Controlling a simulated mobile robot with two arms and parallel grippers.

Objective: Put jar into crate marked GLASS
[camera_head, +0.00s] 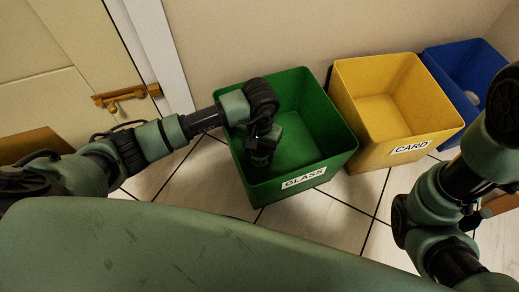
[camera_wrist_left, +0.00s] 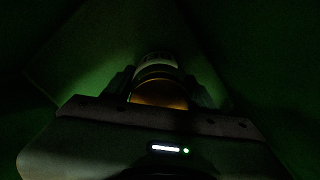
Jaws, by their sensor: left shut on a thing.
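The green crate (camera_head: 310,128) marked GLASS stands on the tiled floor, and its inside looks empty apart from my gripper. My left gripper (camera_head: 262,158) reaches down into the crate near its left side. In the dark left wrist view my left gripper (camera_wrist_left: 160,88) is shut on the jar (camera_wrist_left: 160,92), which has an amber lower part and a pale band further out. The jar is hidden in the head view. The green crate walls (camera_wrist_left: 70,60) surround it in the wrist view; I cannot tell if it touches the bottom. My right gripper is not seen; only that arm shows at the right.
A yellow crate (camera_head: 383,105) marked CARD stands right of the green one. A blue crate (camera_head: 470,75) with a pale round thing inside is further right. A wall is behind them, and a door with a brass handle (camera_head: 127,95) is at the left.

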